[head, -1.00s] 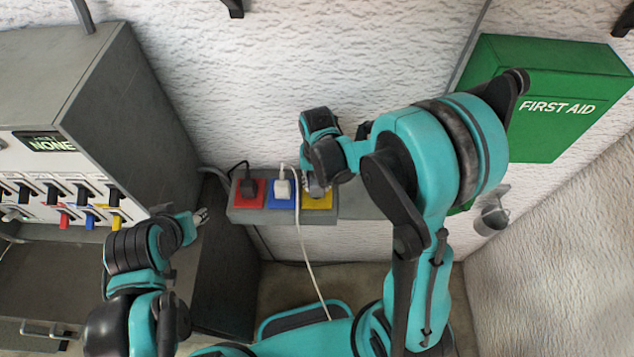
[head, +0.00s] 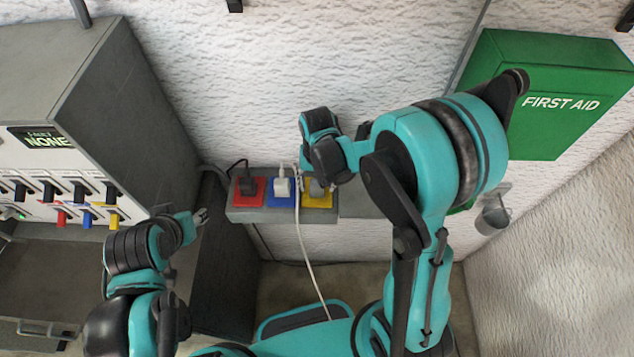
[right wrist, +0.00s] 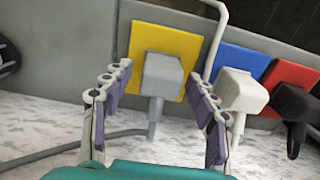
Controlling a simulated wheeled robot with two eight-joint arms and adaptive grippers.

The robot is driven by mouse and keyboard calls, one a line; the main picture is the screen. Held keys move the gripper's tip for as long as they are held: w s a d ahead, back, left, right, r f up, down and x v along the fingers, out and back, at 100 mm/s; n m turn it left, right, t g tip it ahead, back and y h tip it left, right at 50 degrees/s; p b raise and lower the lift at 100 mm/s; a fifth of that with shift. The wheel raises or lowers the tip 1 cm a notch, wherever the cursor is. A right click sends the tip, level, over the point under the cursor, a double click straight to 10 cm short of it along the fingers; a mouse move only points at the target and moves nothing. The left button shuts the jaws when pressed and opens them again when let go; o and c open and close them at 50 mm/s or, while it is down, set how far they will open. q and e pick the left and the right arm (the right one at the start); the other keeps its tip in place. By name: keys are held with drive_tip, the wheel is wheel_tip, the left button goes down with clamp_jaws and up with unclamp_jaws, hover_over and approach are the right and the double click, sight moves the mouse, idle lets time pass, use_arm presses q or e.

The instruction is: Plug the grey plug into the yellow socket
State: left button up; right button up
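The grey plug (right wrist: 162,75) sits at the face of the yellow socket (right wrist: 138,45) in the right wrist view, its cord bending away below it. I cannot see whether it is fully seated. My right gripper (right wrist: 160,95) is open, one finger on each side of the plug, with visible gaps between the fingers and the plug. In the head view the yellow socket (head: 319,201) is at the right end of the socket row, with my right gripper just above it. My left gripper (head: 201,216) is beside the grey cabinet, away from the sockets; its fingertips are too small to read.
A white plug (head: 283,187) is in the blue socket, and a black plug (head: 247,187) is in the red socket. The white cord hangs close to the yellow socket. A grey cabinet (head: 130,90) stands left, and a green first aid box (head: 550,85) hangs right.

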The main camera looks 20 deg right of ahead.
wheel_tip(320, 180, up, 12)
idle(0.6)
idle(0.5)
